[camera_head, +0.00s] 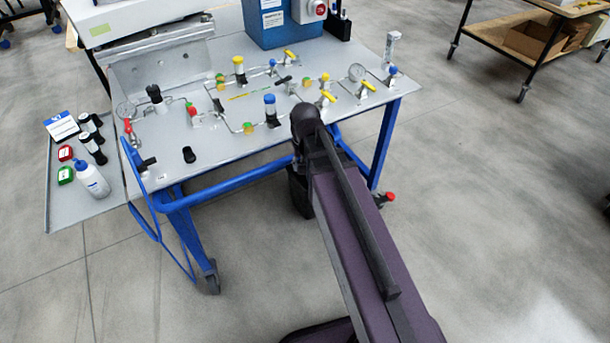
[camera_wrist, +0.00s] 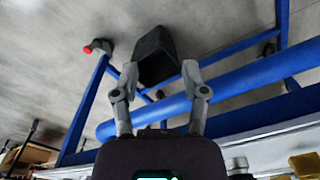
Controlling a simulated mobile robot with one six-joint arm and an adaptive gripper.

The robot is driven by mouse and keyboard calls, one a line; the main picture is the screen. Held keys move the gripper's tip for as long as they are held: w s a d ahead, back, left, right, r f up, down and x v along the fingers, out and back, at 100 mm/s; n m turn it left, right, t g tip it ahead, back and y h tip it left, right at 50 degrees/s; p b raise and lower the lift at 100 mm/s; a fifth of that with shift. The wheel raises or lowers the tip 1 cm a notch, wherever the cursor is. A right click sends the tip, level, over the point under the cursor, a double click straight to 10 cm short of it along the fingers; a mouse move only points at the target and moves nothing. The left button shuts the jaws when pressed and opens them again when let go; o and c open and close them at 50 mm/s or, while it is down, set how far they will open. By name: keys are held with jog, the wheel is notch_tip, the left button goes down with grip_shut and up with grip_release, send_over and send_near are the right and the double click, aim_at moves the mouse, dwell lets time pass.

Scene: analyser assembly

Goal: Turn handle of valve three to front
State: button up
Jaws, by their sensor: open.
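The analyser panel (camera_head: 225,148) is a grey plate on a blue-framed cart, with several small valves along its pipes. Yellow valve handles show in the head view: one at the back (camera_head: 289,53), one in the middle (camera_head: 325,77), one nearer the front edge (camera_head: 328,96) and one at the right (camera_head: 368,86). No number is readable, so I cannot tell which is valve three. My gripper (camera_wrist: 160,78) is open and empty in the wrist view, with the cart's blue tube behind its fingers. In the head view my arm hides it at the panel's front edge.
A side tray (camera_head: 60,205) holds a white bottle (camera_head: 92,178). A wheeled wooden cart (camera_head: 515,45) stands back right.

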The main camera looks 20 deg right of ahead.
jog(key=shift+s+f, duration=0.3)
jog(key=shift+f, duration=0.15)
jog(key=shift+s, duration=0.1)
jog(key=s+n, duration=0.1)
jog(key=s, duration=0.1)
jog(key=s+n, duration=0.2)
jog(key=s, duration=0.1)
jog(key=shift+s, duration=0.35)
jog(key=shift+d, duration=0.15)
